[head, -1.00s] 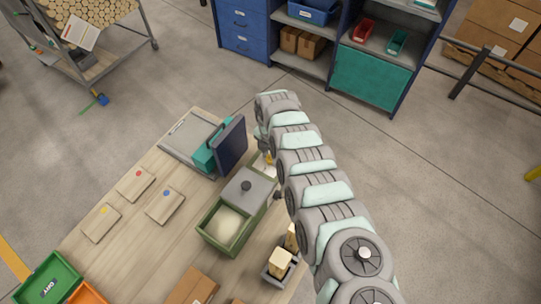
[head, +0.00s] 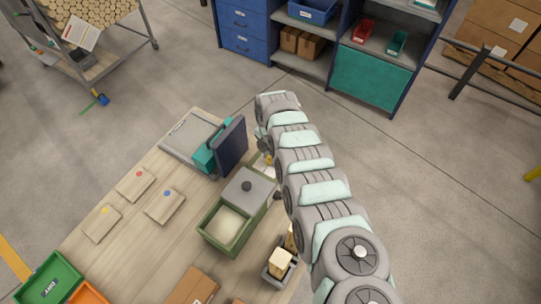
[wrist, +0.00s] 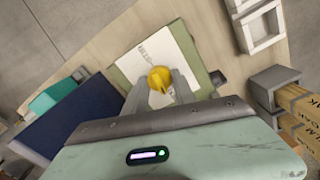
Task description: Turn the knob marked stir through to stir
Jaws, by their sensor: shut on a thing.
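The yellow knob (wrist: 160,79) sits on a white panel (wrist: 143,62) with a green edge in the wrist view. Dark lettering on the panel near the knob seems to read "STIR", small and partly covered. My gripper (wrist: 160,88) is shut on the knob, with one grey finger on each side of it. In the head view only a small yellow part of the knob (head: 268,159) shows beside my arm; my fingers are mostly hidden there. The knob's exact pointing direction is hard to tell.
A green box (head: 228,228) with a grey lid stands near the panel on the wooden table (head: 130,235). A dark blue upright panel with a teal part (head: 205,158) stands on the other side. Blocks in a grey holder (head: 279,268) lie near the table's right edge.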

